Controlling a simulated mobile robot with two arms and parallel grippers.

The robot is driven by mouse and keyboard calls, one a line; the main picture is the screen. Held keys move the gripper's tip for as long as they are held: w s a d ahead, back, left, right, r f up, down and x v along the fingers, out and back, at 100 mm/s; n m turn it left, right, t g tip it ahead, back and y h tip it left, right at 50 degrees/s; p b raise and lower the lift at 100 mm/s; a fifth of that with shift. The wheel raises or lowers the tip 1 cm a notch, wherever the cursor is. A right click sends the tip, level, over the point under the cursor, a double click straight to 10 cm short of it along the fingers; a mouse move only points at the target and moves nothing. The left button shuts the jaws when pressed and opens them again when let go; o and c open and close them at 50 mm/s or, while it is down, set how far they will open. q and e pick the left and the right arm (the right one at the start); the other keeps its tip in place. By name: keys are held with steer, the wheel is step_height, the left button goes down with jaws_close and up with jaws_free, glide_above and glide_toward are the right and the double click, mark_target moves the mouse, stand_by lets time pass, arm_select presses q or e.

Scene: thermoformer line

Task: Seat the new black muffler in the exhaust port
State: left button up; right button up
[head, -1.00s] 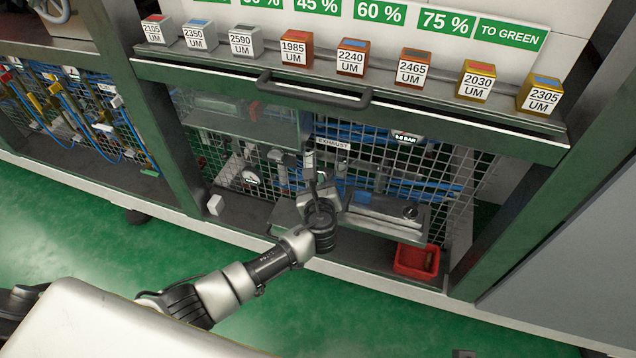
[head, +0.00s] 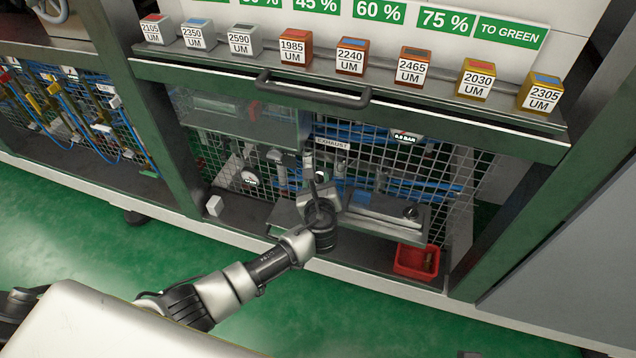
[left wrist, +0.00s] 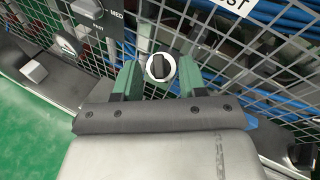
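My left gripper (left wrist: 157,84) is open, with one green-tipped finger on each side of a round silver fitting. A short black piece (left wrist: 160,66), which looks like the muffler, sits in the middle of this silver ring (left wrist: 169,78). Gaps show between it and both fingers, so the gripper holds nothing visible. In the head view my left gripper (head: 311,178) reaches in below the EXHAUST label (head: 332,143), and my wrist hides part of the place. I cannot tell how deep the black piece sits. My right gripper is not in view.
A red bin (head: 413,276) with a brownish piece in it stands at the lower right. A metal ledge (head: 385,216) lies right of my wrist. Wire mesh with blue hoses backs the bay. A shelf with handle (head: 315,95) and labelled blocks hangs above.

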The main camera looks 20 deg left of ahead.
arm_select(q)
steer(key=shift+s+d, duration=0.1)
steer(key=shift+s, duration=0.1)
steer(key=p+v, duration=0.2)
steer(key=v, duration=0.8)
steer(key=shift+s+p, duration=0.2)
steer(key=shift+p, duration=0.15)
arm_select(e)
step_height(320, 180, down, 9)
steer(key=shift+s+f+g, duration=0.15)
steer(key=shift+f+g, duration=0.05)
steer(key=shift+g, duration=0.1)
arm_select(q)
steer(key=shift+r, duration=0.1)
